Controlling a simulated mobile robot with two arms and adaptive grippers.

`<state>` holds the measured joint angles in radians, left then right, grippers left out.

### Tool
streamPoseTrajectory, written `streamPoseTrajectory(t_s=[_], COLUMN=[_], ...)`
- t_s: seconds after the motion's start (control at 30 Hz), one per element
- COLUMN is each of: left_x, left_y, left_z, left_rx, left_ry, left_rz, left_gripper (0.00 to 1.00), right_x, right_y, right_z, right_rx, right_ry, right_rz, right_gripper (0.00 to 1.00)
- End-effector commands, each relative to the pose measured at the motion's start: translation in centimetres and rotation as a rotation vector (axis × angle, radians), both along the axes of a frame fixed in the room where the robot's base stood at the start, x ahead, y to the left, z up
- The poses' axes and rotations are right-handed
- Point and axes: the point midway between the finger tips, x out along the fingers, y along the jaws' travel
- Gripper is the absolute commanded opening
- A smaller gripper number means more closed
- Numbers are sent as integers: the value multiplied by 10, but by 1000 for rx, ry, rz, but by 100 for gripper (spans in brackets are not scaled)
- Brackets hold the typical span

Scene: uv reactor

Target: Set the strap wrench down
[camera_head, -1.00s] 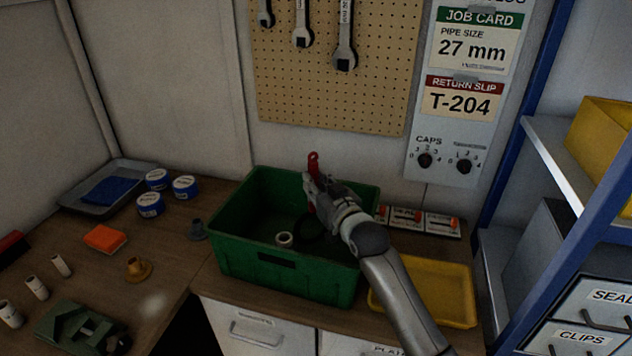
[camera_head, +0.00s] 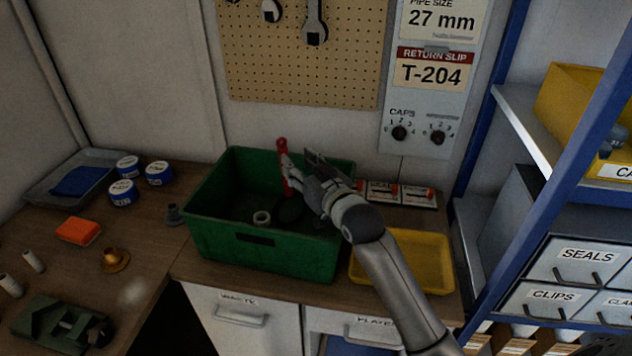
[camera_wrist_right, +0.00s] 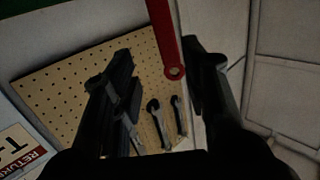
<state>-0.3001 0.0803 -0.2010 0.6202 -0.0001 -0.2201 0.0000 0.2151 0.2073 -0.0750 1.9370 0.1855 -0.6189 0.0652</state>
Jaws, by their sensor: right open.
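The strap wrench (camera_head: 284,160) has a red handle and a dark loop at its lower end. It stands tilted in the green bin (camera_head: 262,260), with the handle's top above the back rim. My right gripper (camera_head: 301,164) is open at the handle, over the bin. In the right wrist view the red handle (camera_wrist_right: 163,35) with its end hole shows between the spread fingers (camera_wrist_right: 160,62), nearer the right one. A gap shows on its left side; I cannot tell whether the right finger touches it. My left gripper is out of view.
A pale ring (camera_head: 262,218) lies in the bin. A yellow tray (camera_head: 440,262) stands right of it, with labelled boxes (camera_head: 400,193) behind. Blue-white tins (camera_head: 123,192) and a grey tray (camera_head: 40,195) are at left. A pegboard (camera_head: 300,75) hangs behind; a blue-framed shelf (camera_head: 490,110) stands at right.

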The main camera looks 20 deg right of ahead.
Motion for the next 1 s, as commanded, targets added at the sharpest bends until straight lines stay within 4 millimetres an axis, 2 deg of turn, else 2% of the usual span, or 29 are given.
streamPoseTrajectory(t_s=[0.2,0.4,0.6,1.0], left_x=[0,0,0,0], left_y=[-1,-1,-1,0], left_z=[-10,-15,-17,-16], left_rx=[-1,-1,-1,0], left_ry=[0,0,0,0], left_rz=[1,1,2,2], left_gripper=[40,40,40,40], right_x=[-37,-61,-71,-71], right_y=[-5,-8,-9,-9], right_z=[0,3,4,5], right_rx=[-2,-1,-1,0], right_ry=[0,0,1,0], right_rz=[0,-1,-1,-1], right_gripper=[41,41,41,41])
